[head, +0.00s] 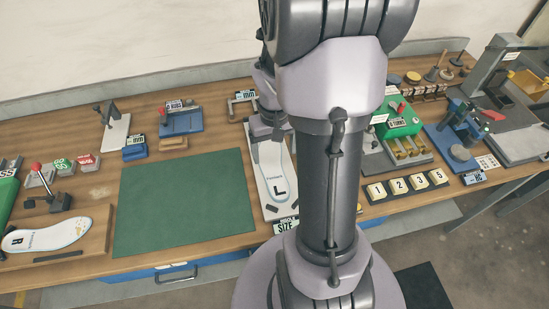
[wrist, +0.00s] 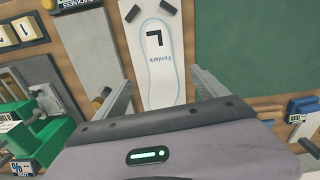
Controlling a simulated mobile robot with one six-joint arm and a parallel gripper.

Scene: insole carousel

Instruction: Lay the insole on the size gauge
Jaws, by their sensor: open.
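A white insole (head: 274,166) marked with a black L lies flat on the white board of the size gauge (head: 282,213), which has a SIZE label at its front. In the head view my gripper (head: 268,128) is at the gauge's far end, partly hidden by my arm.
A green mat (head: 184,205) lies clear left of the gauge. Another insole (head: 46,235), marked R, lies on a wooden board at far left. Numbered blocks (head: 405,186) and a green device (head: 400,125) stand to the right. A blue block tool (head: 181,122) stands behind the mat.

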